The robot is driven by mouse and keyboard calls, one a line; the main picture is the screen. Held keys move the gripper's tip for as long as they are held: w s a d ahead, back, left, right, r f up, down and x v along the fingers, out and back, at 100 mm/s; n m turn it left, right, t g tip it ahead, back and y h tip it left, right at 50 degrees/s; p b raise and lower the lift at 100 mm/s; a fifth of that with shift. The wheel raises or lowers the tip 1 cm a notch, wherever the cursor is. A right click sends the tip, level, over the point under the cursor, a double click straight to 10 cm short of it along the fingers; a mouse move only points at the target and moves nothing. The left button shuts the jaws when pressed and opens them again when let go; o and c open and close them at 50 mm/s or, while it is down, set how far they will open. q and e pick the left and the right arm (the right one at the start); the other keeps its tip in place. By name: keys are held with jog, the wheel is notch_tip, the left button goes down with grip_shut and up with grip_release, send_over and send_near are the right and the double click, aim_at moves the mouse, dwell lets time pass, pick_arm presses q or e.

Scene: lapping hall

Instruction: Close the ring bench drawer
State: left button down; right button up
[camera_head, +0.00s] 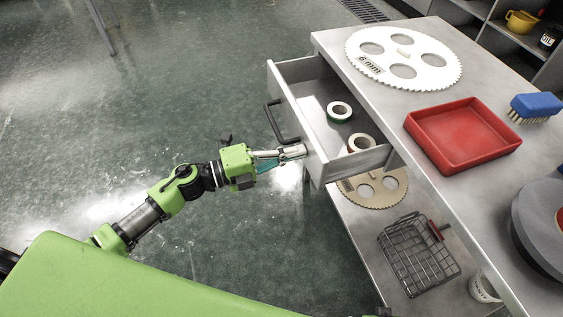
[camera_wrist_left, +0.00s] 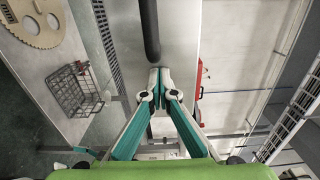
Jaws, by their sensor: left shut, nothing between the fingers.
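The ring bench drawer (camera_head: 308,130) is pulled out from the left side of the metal bench (camera_head: 331,38). Two rings, a green-edged one (camera_head: 339,111) and a tan one (camera_head: 361,143), lie inside it. A dark bar handle (camera_head: 276,122) is on its front; the handle also shows in the left wrist view (camera_wrist_left: 152,30). My left gripper (camera_head: 303,151) is shut and empty, its tips at the drawer front near the handle's lower end. The left wrist view shows the closed fingertips (camera_wrist_left: 159,75) against or very near the drawer front; I cannot tell if they touch. My right gripper is not in view.
On the bench top are a toothed white disc (camera_head: 436,75), a red tray (camera_head: 460,138) and a blue brush (camera_head: 537,105). A wire basket (camera_head: 416,260) and a tan toothed disc (camera_head: 382,192) sit on the lower shelf. The floor (camera_head: 150,100) left of the drawer is clear.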

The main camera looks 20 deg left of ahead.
pick_arm(q)
send_near(359, 135)
jog(key=shift+s+d+r+p, duration=0.15)
jog(key=shift+s+r+p, duration=0.25)
jog(key=shift+s+r, duration=0.7)
jog(key=x, duration=0.9)
jog(key=shift+w+f, duration=0.15)
jog(key=shift+w+d, duration=0.15)
jog(key=shift+w, duration=0.05)
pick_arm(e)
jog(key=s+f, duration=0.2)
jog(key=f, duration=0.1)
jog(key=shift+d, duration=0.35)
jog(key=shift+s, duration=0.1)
